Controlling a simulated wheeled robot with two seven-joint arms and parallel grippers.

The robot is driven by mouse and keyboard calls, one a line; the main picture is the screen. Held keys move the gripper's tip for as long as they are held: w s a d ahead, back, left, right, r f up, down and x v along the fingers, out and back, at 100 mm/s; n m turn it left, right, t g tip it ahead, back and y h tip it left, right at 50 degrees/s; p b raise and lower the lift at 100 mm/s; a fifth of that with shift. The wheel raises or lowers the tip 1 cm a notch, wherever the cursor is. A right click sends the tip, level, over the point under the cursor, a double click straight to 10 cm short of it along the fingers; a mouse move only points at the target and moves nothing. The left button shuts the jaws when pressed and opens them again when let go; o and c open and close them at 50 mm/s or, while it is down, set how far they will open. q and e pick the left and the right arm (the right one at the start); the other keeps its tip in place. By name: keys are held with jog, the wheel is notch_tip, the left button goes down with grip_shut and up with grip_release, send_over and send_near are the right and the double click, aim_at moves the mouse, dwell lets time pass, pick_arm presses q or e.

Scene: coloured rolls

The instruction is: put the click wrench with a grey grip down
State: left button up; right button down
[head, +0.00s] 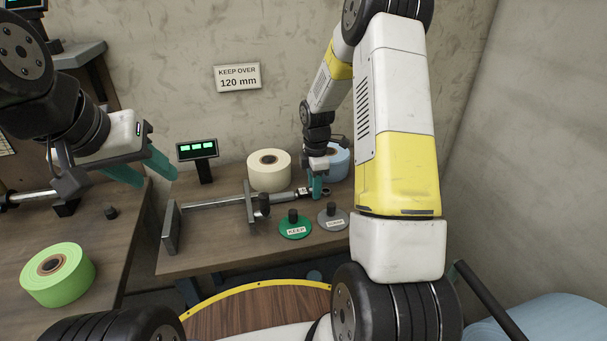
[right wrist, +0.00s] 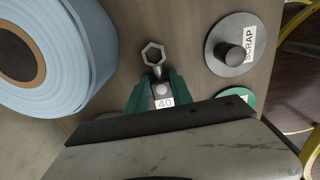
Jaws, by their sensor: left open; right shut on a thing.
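My right gripper (head: 316,188) is low over the middle table, in front of the rolls at the back. It is shut on the click wrench (head: 303,191), near its head. In the right wrist view the wrench's hexagonal ring (right wrist: 153,54) sticks out past the green fingers, with a "40" label between them. Its grip is hidden there by the gripper body. I cannot tell whether the wrench touches the table. My left gripper (head: 143,170) is open and empty, above the gap between the two tables.
A metal gauge with upright plates (head: 170,227) stands left of the wrench. A cream roll (head: 268,176) and a blue roll (right wrist: 62,52) are behind. Green KEEP (head: 294,230) and grey SCRAP (right wrist: 232,62) discs lie in front. A green roll (head: 70,281) lies on the left table.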

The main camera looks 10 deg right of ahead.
jog(key=shift+f, duration=0.1)
jog(key=c, duration=1.1)
grip_release()
jog(key=s+a+r+m+t, duration=0.1)
jog(key=s+r+m, duration=0.15)
jog(key=r, duration=0.85)
jog(key=s+a+r+m+t, duration=0.15)
jog(key=s+r, duration=0.25)
jog(key=r, duration=0.7)
jog(key=shift+s+a+r+m+t+y, duration=0.45)
jog(key=shift+s+r+m, duration=0.7)
jog(key=shift+s+m, duration=1.6)
jog(key=shift+s+a+r+m+t+y, duration=0.3)
jog(key=shift+s+a+r+m+t, duration=0.85)
jog(key=shift+s, duration=2.45)
jog(key=shift+s+d+r+m+t+y, duration=0.1)
jog(key=shift+s+r+m+t+y, duration=0.2)
jog(key=shift+s+r+m, duration=1.85)
